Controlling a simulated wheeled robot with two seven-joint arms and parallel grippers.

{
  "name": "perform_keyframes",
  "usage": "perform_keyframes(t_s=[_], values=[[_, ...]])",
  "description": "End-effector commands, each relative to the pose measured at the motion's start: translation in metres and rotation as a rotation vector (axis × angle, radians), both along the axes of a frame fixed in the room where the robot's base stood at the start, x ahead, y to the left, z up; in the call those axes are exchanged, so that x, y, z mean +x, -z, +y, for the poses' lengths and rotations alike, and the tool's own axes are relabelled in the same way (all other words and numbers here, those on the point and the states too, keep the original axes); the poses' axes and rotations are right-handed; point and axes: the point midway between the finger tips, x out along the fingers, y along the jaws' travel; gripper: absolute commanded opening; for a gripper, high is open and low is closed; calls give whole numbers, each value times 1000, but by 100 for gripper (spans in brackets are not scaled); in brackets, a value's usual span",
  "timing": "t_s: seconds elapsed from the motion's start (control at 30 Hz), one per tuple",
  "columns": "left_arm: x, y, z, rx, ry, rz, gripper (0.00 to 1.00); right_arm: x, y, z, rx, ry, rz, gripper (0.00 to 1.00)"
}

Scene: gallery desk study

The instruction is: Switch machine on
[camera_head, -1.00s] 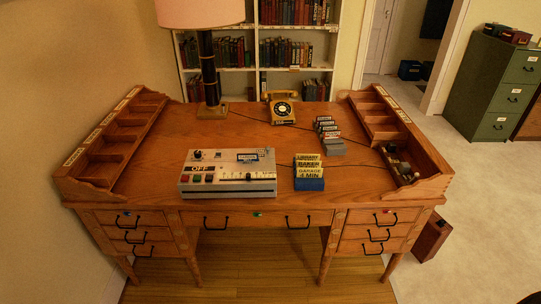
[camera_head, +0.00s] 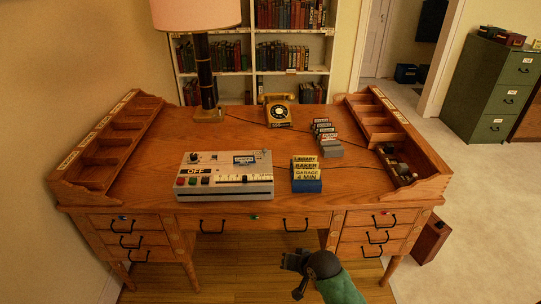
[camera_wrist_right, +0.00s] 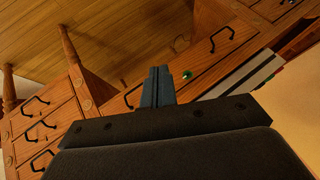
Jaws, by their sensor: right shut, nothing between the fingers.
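The machine (camera_head: 225,175) is a pale grey box near the front of the desk, left of centre. Its sloped face has an OFF label (camera_head: 196,171), several small coloured buttons (camera_head: 192,181) at the lower left, a knob at the upper left and a slider scale on the right. My right gripper (camera_head: 287,261) is low in front of the desk, below and right of the machine, apart from it. In the right wrist view its fingers (camera_wrist_right: 157,85) are together and empty, and a pale box edge, apparently the machine (camera_wrist_right: 243,77), shows at the right. My left gripper is not in view.
The wooden desk (camera_head: 150,170) has raised side racks and front drawers with black handles. Card blocks (camera_head: 307,180) stand right of the machine. A yellow telephone (camera_head: 278,110) and a lamp (camera_head: 207,80) stand behind. The desk top left of the machine is clear.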

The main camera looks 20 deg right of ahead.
Motion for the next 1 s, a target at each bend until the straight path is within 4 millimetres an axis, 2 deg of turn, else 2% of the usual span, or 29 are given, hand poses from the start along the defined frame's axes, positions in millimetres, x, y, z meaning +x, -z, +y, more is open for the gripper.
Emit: perform_keyframes(t_s=[0.03,0.2,0.5,0.6,0.8,1.0], values=[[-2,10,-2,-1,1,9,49,21,-7,-4,47,33,-25,0],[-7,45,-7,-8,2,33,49,83,-34,-19,243,156,-95,0],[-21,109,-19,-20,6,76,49,189,-94,-60,625,356,-197,0],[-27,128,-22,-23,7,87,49,218,-116,-76,749,411,-222,0],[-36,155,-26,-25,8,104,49,257,-150,-102,930,482,-257,0],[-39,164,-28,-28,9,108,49,270,-162,-112,1001,507,-266,0]])
